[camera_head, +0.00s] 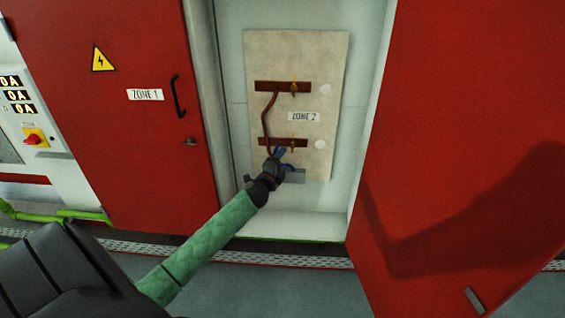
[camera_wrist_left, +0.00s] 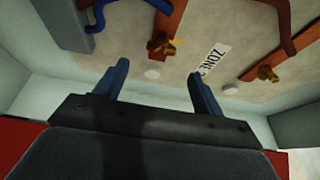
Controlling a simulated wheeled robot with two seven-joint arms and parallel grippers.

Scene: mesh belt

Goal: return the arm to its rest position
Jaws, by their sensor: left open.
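My left gripper (camera_head: 281,158) reaches into the open Zone 2 cabinet, in front of the lower part of its beige panel (camera_head: 322,60). In the left wrist view its two blue fingers (camera_wrist_left: 159,70) are spread, with nothing between them. The upper copper bar (camera_head: 270,86) and lower copper bar (camera_head: 296,143) each carry a brass fitting. A red-brown cable (camera_head: 265,120) runs between the bars. In the left wrist view a blue cable (camera_wrist_left: 99,14) shows beside a grey block (camera_wrist_left: 62,25), apart from the fingers. My right gripper is not in view.
A closed red Zone 1 door (camera_head: 140,150) stands left of the opening. An open red door (camera_head: 470,100) stands at the right, with an arm-shaped shadow on it. The cabinet's pale side walls flank my gripper. A green pipe (camera_head: 30,215) runs low at the far left.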

